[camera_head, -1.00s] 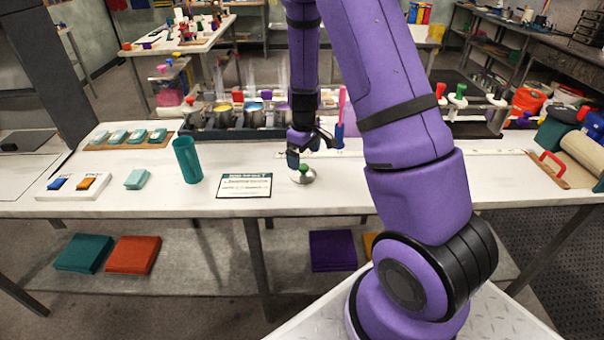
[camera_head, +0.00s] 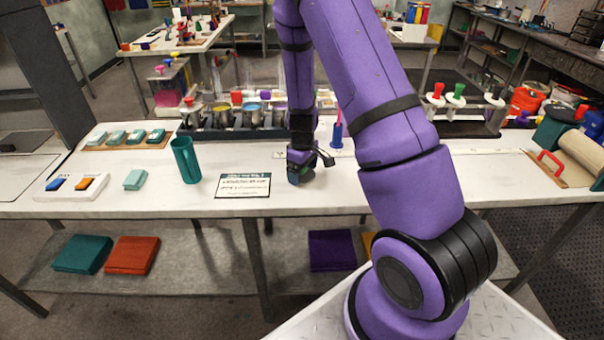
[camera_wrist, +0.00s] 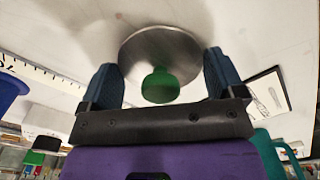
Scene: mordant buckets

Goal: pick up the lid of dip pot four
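A round metal lid with a green knob (camera_wrist: 160,86) lies on the white table in the wrist view. My gripper (camera_wrist: 160,68) is open, with one blue finger on each side of the knob and a gap on both sides. In the head view my gripper (camera_head: 301,172) is low over the table and hides the lid. Whether the fingers touch the lid's plate cannot be told. The dip pots (camera_head: 222,115) stand in a dark rack at the back of the table; their numbers are not readable.
A printed card (camera_head: 243,185) lies left of my gripper, with a teal cup (camera_head: 186,160) beyond it. A blue upright object (camera_head: 337,134) stands just behind and right of my gripper. A ruler strip (camera_wrist: 40,75) lies on the table. The table's front edge is close.

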